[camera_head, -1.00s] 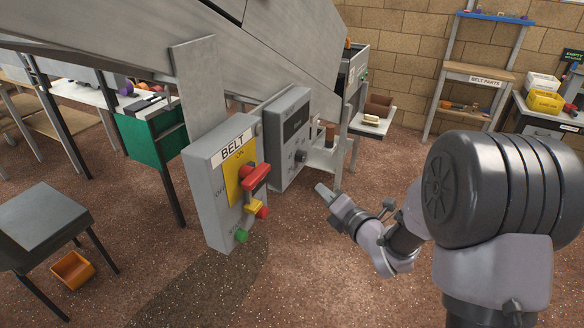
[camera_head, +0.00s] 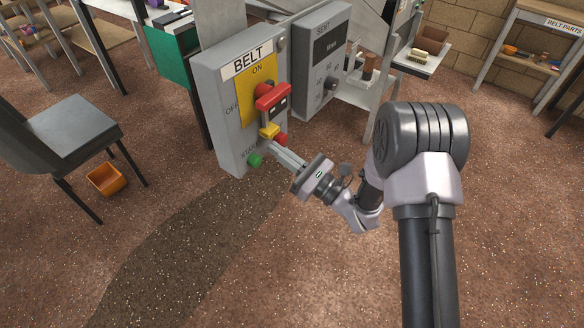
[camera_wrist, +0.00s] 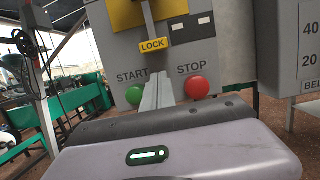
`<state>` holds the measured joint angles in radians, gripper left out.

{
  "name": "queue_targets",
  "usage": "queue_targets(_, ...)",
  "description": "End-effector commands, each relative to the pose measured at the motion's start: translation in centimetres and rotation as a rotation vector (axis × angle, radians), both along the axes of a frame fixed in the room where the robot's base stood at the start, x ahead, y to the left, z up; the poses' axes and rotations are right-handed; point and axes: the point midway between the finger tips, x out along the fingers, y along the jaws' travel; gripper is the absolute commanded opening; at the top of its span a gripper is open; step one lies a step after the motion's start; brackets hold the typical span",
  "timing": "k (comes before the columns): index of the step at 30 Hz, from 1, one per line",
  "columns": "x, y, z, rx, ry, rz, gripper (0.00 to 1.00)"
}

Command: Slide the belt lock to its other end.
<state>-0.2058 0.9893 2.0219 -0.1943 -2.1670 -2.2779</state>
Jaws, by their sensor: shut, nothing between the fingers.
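The grey BELT box (camera_head: 222,105) carries a red handle (camera_head: 272,97) on a yellow ON/OFF plate (camera_head: 250,98). The small yellow belt lock (camera_head: 268,131) sits below the handle; in the wrist view it is a tab marked LOCK (camera_wrist: 153,45). My gripper (camera_head: 276,150) is shut and empty, its fingertips just below the lock. In the wrist view the closed fingers (camera_wrist: 157,78) point up towards the lock, between the two buttons. Whether they touch the lock, I cannot tell. A dark strip with two pale marks (camera_wrist: 191,28) lies right of the lock.
The green START button (camera_wrist: 135,95) and red STOP button (camera_wrist: 197,88) flank my fingers closely. A second grey box with a dial (camera_head: 322,65) stands to the right. A chair (camera_head: 60,130) and orange bin (camera_head: 106,179) stand left. The floor in front is clear.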

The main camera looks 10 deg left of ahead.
Motion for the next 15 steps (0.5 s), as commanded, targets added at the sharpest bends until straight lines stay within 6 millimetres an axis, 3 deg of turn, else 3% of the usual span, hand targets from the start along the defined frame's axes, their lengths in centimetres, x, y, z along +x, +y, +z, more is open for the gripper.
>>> queue_targets(6,0.0,-0.1,2.2,0.000,0.002,-0.001,0.00)
queue_targets(15,0.0,-0.1,2.5,-0.001,0.003,0.000,0.00)
